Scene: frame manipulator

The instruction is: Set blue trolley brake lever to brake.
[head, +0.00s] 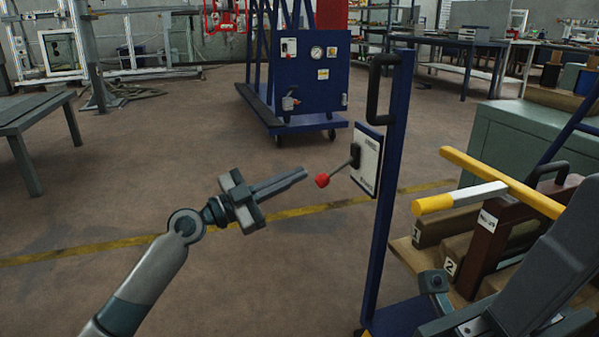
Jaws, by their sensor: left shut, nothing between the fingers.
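The blue trolley's upright post (391,180) stands right of centre, with a white plate (367,160) on it. The plate has small labels at top and bottom, too small to read surely. The brake lever (340,168) comes from a black pivot on the plate and slopes down-left to a red knob (322,181). My left gripper (304,173) is shut and empty, its fingertips just left of the knob, seemingly apart from it; depth is hard to judge. Part of my right arm shows at lower right; its finger state cannot be told (435,283).
A black handle (376,90) sticks out from the post above the plate. A yellow bar (500,182) and numbered brown blocks (440,228) are at right. Another blue cart (295,85) stands behind. A grey table (35,112) is at left. The floor between is clear.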

